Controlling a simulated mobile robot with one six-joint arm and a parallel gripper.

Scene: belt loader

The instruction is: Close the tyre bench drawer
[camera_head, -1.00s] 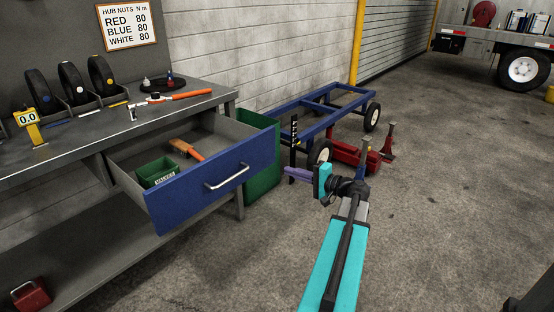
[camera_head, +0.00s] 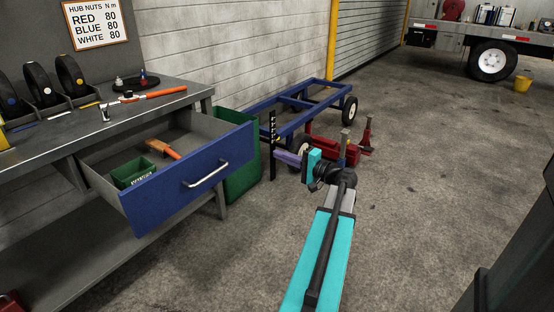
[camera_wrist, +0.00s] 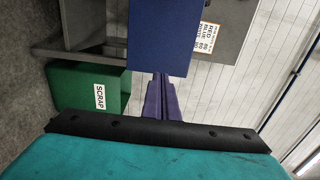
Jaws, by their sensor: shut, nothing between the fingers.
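The tyre bench drawer (camera_head: 190,184) is pulled well out of the bench (camera_head: 50,140). It has a blue front with a silver bar handle (camera_head: 206,174). A small green box (camera_head: 133,172) and an orange-handled brush (camera_head: 163,149) lie inside. My gripper (camera_head: 281,157) is to the right of the drawer front, apart from it, with its purple fingers pointing left. In the wrist view, my gripper's fingers (camera_wrist: 161,82) are together and empty, and the blue drawer front (camera_wrist: 160,40) is ahead of them. The handle is not visible in that view.
A green scrap bin (camera_head: 240,182) stands beside the bench, behind the drawer; it also shows in the wrist view (camera_wrist: 75,85). A blue trolley frame (camera_head: 305,110) and a red jack (camera_head: 335,150) are behind my gripper. The floor in front of the drawer is clear.

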